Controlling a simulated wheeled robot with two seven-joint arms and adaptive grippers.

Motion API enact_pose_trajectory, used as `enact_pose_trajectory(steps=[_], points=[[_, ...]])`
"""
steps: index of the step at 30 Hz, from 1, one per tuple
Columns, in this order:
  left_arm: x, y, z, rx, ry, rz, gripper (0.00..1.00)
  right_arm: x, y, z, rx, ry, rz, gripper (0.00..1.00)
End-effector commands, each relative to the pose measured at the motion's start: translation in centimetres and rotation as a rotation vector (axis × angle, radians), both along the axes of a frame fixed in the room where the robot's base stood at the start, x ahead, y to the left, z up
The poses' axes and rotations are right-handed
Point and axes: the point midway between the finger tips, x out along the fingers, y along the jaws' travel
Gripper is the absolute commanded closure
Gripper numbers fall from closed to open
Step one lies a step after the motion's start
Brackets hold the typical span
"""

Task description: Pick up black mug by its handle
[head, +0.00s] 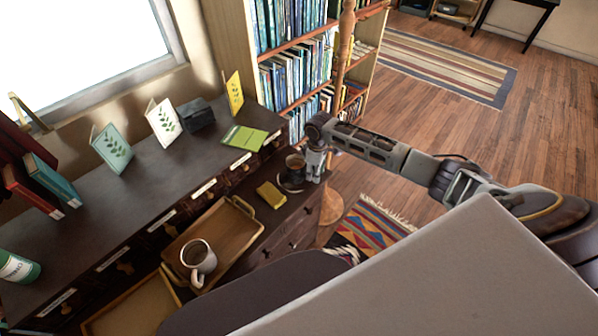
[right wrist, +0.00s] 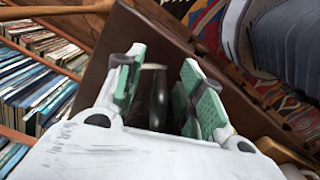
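The black mug (head: 294,163) stands upright at the right end of the dark cabinet's lower ledge, with a dark round saucer or coaster (head: 291,187) by its base. My right gripper (head: 314,172) is just right of the mug, pointing down. In the right wrist view my right gripper (right wrist: 162,75) is open, and a dark, glossy part of the mug (right wrist: 151,92) shows between its green-padded fingers. A gap shows on the right side; contact on the left is unclear. The handle cannot be made out. My left gripper is out of view.
A yellow block (head: 270,194) lies left of the mug. A wooden tray (head: 232,222) holds a white mug (head: 198,256). A green book (head: 245,138) and standing cards (head: 163,122) are on the upper top. A bookshelf (head: 296,72) stands behind.

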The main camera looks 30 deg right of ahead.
Motion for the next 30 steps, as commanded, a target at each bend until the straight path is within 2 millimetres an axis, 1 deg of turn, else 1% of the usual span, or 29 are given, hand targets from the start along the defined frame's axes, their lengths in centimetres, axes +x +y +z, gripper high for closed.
enact_pose_trajectory(steps=[11,20,30], points=[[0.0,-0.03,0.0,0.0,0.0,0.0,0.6,0.0,0.01,0.03,0.0,0.0,0.0,0.62],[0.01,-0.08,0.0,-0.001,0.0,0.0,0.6,0.01,0.01,0.04,0.0,0.0,0.0,0.99],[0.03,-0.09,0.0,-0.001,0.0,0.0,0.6,0.09,0.02,0.14,0.001,-0.002,0.0,1.0]])
